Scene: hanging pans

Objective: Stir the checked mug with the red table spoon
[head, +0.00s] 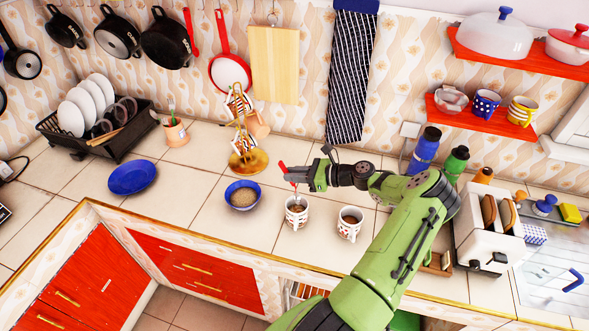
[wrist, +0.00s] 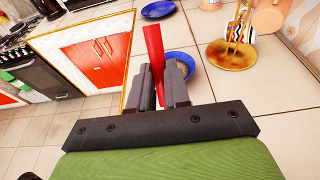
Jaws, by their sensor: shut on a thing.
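My gripper (head: 299,176) is shut on the red table spoon (head: 283,168). In the wrist view, the spoon's red handle (wrist: 154,56) stands up between the fingers (wrist: 160,86). In the head view, the spoon's lower part points down toward the left of two white mugs with red patterns. The gripper is above this left mug (head: 297,215), which has brown contents. I cannot tell whether the spoon's tip is inside it. The other patterned mug (head: 350,228) stands to its right, also with something dark inside. The patterns are too small to tell for sure which is checked.
A blue bowl (head: 242,207) with brown contents stands left of the mugs. A blue plate (head: 132,178), a dish rack (head: 112,146) and a brass-coloured stand (head: 248,162) are farther left. A toaster (head: 489,240) and bottles (head: 425,148) are to the right. Tiled counter is clear around the mugs.

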